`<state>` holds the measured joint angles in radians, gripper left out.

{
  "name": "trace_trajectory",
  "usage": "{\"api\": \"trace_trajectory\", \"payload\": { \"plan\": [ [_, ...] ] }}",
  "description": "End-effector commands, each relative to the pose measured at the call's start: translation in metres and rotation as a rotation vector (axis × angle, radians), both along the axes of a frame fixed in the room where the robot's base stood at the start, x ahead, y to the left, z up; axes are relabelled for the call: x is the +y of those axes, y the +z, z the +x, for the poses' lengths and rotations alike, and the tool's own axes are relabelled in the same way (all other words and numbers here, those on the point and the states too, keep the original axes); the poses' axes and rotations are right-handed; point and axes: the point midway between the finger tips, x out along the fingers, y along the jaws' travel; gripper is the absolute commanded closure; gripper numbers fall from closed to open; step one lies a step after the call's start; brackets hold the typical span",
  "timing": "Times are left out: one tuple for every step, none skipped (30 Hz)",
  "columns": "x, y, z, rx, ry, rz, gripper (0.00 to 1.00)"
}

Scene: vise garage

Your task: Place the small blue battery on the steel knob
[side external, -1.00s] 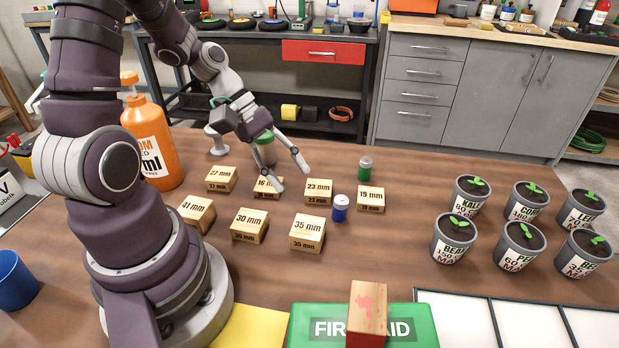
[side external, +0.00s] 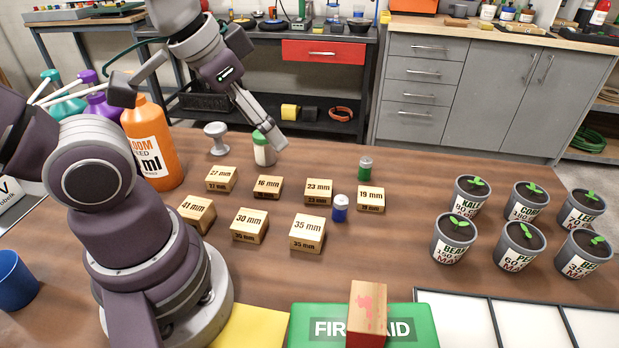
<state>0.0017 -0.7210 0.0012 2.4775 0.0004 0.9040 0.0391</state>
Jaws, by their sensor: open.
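The small blue battery (side external: 340,208), with a pale metallic top, stands upright on the brown table, just behind and right of the 35 mm wooden block. The steel knob (side external: 216,138) stands on the table further back and left, right of the orange bottle. My gripper (side external: 200,116) is open and empty, raised with its fingers spread wide. One finger hangs left, in front of the bottles; the other reaches down to the right, its tip overlapping the green-capped jar in the picture. I cannot tell whether it touches the jar.
Several labelled wooden blocks (side external: 308,234) stand between knob and battery. A green battery (side external: 365,168), the green-capped jar (side external: 264,153) and the orange bottle (side external: 150,150) stand nearby. Potted seedlings (side external: 453,238) are at right. A green first-aid box (side external: 410,325) lies in front.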

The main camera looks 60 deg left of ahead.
Motion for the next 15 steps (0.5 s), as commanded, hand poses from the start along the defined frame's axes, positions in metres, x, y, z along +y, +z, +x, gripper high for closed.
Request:
{"api": "trace_trajectory", "payload": {
  "plan": [
    [-0.001,0.001,0.006,0.025,-0.059,0.026,0.42],
    [-0.001,0.001,0.011,0.045,-0.117,0.051,0.42],
    [-0.002,0.001,0.021,0.081,-0.217,0.09,0.42],
    [-0.002,0.0,0.029,0.108,-0.305,0.123,0.42],
    [-0.002,-0.002,0.039,0.135,-0.399,0.157,0.42],
    [-0.002,-0.006,0.052,0.172,-0.529,0.198,0.42],
    [-0.002,-0.01,0.061,0.199,-0.626,0.227,0.42],
    [-0.003,-0.015,0.071,0.223,-0.726,0.255,0.42],
    [-0.003,-0.024,0.082,0.254,-0.859,0.285,0.42],
    [-0.003,-0.032,0.09,0.275,-0.955,0.306,0.42],
    [-0.003,-0.039,0.098,0.293,-1.047,0.324,0.42],
    [-0.003,-0.05,0.106,0.314,-1.163,0.343,0.42],
    [-0.003,-0.058,0.112,0.327,-1.24,0.355,0.42],
    [-0.003,-0.065,0.116,0.338,-1.311,0.364,0.42],
    [-0.002,-0.073,0.121,0.349,-1.391,0.374,0.42]
  ]
}}
